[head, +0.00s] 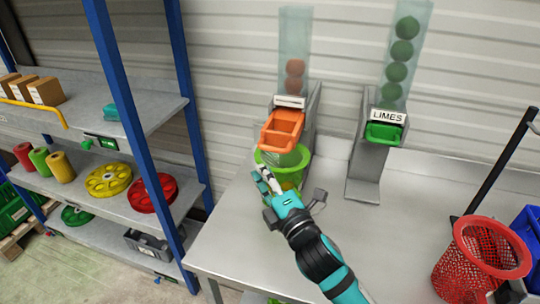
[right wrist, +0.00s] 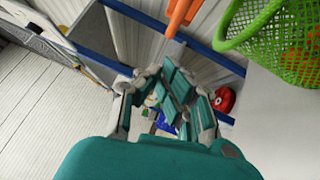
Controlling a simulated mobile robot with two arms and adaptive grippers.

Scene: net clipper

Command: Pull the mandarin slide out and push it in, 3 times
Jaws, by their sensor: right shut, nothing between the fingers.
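The orange mandarin slide (head: 284,128) juts forward from its dispenser, its open compartments showing. Above it is a clear tube (head: 295,45) with orange fruit at its bottom. A green net basket (head: 298,166) is just below the slide. My right gripper (head: 264,180) is shut and empty, in front of the basket and below and left of the slide. In the right wrist view the gripper (right wrist: 178,98) has its fingers together, with the orange slide (right wrist: 181,14) above and apart from them. The green basket (right wrist: 268,38) there shows orange fruit inside. My left gripper is not in view.
A limes dispenser with a green slide (head: 384,132) stands to the right. A red net basket (head: 478,262) is at the right front of the grey bench (head: 385,235). A blue-framed shelf (head: 125,85) stands at the left. The middle of the bench is clear.

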